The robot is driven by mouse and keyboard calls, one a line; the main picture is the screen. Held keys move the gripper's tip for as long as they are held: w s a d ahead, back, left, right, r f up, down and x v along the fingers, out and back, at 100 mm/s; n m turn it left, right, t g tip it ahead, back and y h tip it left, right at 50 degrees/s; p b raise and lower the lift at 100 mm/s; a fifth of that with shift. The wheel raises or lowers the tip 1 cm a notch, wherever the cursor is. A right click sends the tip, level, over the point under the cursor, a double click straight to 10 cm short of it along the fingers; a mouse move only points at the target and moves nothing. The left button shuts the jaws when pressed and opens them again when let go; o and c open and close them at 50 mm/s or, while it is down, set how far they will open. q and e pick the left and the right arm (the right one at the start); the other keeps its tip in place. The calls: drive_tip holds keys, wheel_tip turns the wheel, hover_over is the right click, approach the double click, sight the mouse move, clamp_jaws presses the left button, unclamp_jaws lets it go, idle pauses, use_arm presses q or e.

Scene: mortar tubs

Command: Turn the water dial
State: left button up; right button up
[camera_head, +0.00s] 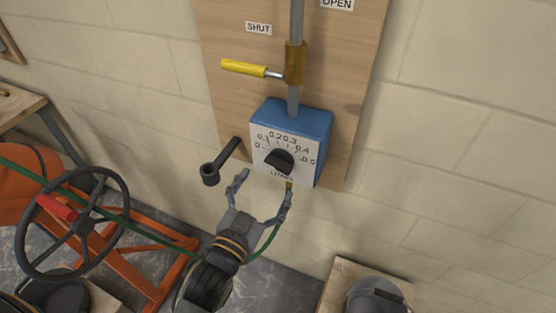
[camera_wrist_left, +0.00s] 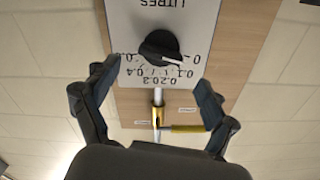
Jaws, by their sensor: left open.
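The water dial is a black knob (camera_head: 279,160) on the white scale face of a blue box (camera_head: 300,116) on a wooden board. The scale runs from 0 to 0.5 litres. In the left wrist view the knob (camera_wrist_left: 160,46) appears upside down, its white mark towards the 0 end. My left gripper (camera_head: 264,186) is open and empty, just below and in front of the dial face. In the left wrist view its fingers (camera_wrist_left: 155,77) are spread wide, with the knob between and beyond them, apparently untouched. My right gripper is not in view.
A yellow-handled lever (camera_head: 244,67) sits on the pipe above the box, beside a SHUT label (camera_head: 258,28). A black handwheel (camera_head: 75,225) and orange frame stand at lower left.

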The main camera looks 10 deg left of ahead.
sight(276, 168)
use_arm(q)
drive_tip(key=w, duration=0.3)
drive_tip(key=w+d+p, duration=0.1)
drive_tip(key=w, duration=0.2)
drive_tip(key=shift+w+d, duration=0.2)
drive_tip(key=shift+w, duration=0.15)
drive_tip(key=c, duration=1.2)
